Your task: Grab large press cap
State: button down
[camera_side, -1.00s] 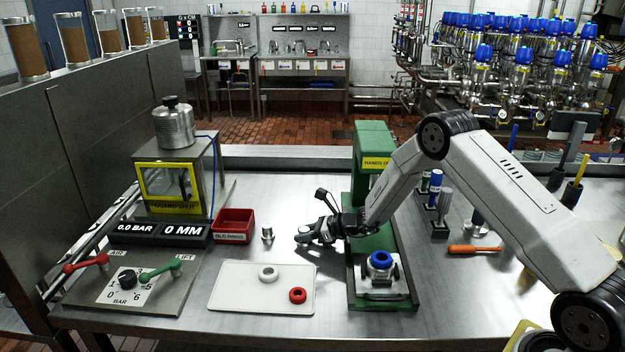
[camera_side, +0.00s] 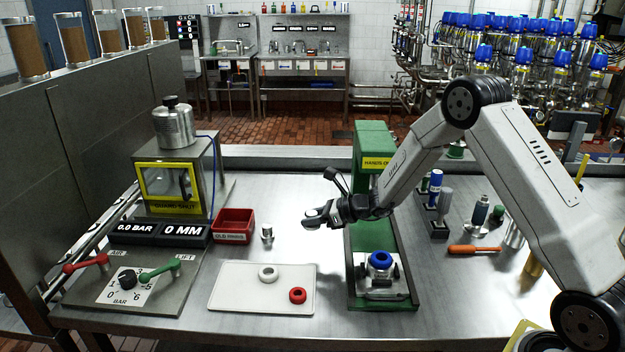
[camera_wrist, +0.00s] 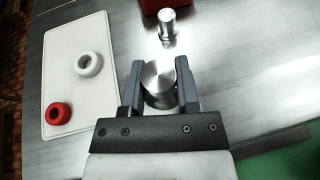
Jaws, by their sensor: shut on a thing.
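The large press cap (camera_wrist: 158,84) is a shiny silver metal cylinder between my two dark fingers in the wrist view. My gripper (camera_wrist: 158,72) is shut on it. In the side view my gripper (camera_side: 313,216) is held above the table, left of the green press, and the cap is hard to make out there. A smaller silver metal piece (camera_side: 267,234) stands on the table to the left of my gripper. It also shows in the wrist view (camera_wrist: 167,27), beyond my fingertips.
A white board (camera_side: 235,292) with a white ring (camera_side: 268,273) and a red ring (camera_side: 297,295) lies in front. A red bin (camera_side: 234,222) is to the left. The green press (camera_side: 372,150) stands to the right, with a blue-ringed fitting (camera_side: 380,260) at its base.

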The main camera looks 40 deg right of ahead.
jog(key=s+r, duration=0.6)
jog(key=s, duration=0.4)
jog(key=shift+s+a, duration=0.3)
jog(key=shift+s, duration=0.1)
jog(key=shift+r, duration=0.1)
